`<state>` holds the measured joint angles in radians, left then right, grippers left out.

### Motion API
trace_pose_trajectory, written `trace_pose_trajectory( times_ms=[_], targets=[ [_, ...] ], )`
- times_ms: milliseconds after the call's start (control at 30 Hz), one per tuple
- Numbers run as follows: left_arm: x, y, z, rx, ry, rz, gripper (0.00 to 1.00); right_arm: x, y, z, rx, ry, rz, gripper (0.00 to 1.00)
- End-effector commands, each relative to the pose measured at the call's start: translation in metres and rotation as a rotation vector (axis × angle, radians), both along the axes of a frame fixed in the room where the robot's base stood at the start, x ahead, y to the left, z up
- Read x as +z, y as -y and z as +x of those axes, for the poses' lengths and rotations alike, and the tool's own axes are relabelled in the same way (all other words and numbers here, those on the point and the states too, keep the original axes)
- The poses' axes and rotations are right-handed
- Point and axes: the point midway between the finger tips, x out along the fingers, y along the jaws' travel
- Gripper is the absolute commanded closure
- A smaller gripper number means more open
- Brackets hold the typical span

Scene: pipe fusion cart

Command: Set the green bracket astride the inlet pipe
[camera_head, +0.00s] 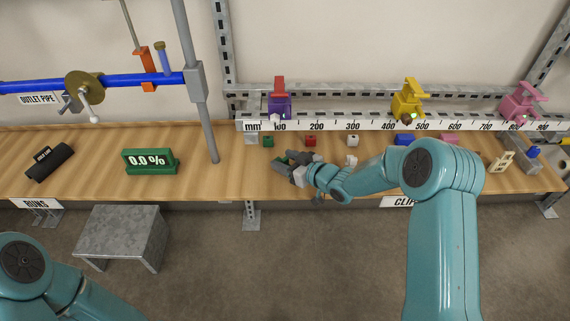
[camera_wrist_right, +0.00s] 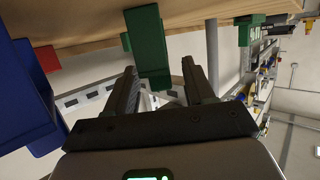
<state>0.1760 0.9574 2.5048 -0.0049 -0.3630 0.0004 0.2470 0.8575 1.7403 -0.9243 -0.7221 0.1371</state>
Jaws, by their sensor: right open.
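In the right wrist view the green bracket (camera_wrist_right: 150,50) hangs down between the two dark fingers of my right gripper (camera_wrist_right: 168,85). The fingers are spread, with visible gaps beside it. A blue pipe (camera_head: 120,80) runs along the back left, with an "OUTLET PIPE" label at its left end. No inlet pipe label shows. My left gripper is out of view; only part of its arm shows at lower left.
Small green (camera_head: 268,141), red (camera_head: 310,141) and white (camera_head: 352,140) blocks stand behind my right gripper. An orange clamp (camera_head: 148,70) sits on the blue pipe. A metal stool (camera_head: 120,235) is in front.

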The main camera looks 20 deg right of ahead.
Motion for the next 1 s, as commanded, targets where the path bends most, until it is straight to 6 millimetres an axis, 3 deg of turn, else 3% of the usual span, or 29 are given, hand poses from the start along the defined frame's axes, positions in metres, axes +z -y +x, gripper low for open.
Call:
trace_pose_trajectory(
  times_ms=[267, 433, 833, 1000],
  targets=[
    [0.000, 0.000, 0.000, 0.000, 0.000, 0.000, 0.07, -0.002, -0.002, 0.004, 0.000, 0.000, 0.000, 0.47],
    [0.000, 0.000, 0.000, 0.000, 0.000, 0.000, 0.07, -0.002, -0.002, 0.004, 0.000, 0.000, 0.000, 0.99],
    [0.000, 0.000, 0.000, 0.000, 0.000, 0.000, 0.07, 0.000, -0.002, 0.004, 0.000, 0.000, -0.001, 1.00],
    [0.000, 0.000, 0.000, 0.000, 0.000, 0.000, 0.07, 0.011, -0.002, 0.004, 0.000, 0.002, 0.000, 1.00]
  ],
)
